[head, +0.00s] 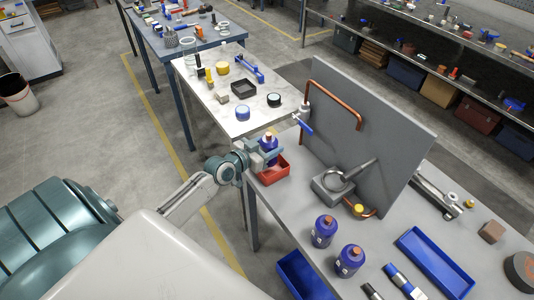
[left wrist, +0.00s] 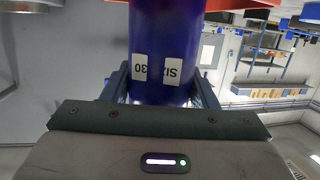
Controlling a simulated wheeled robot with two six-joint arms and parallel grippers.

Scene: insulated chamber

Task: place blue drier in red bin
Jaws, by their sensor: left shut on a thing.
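The blue drier (head: 268,142), a dark blue bottle with a copper-coloured top, is held upright by my left gripper (head: 266,154). The gripper is shut on its body. In the left wrist view the drier (left wrist: 160,45) fills the space between the fingers, with white labels that read upside down. The small red bin (head: 271,173) sits at the left corner of the grey table, directly below the drier. Red edges of it also show at the top of the left wrist view (left wrist: 240,4). Whether the drier's base touches the bin floor is hidden. My right gripper is not in view.
Two similar blue bottles (head: 324,231) (head: 349,261) stand near the table's front edge. A blue tray (head: 435,262) lies at right. An upright grey panel (head: 372,130) with copper pipe (head: 334,93) stands right of the bin. A white-topped table (head: 222,107) adjoins behind.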

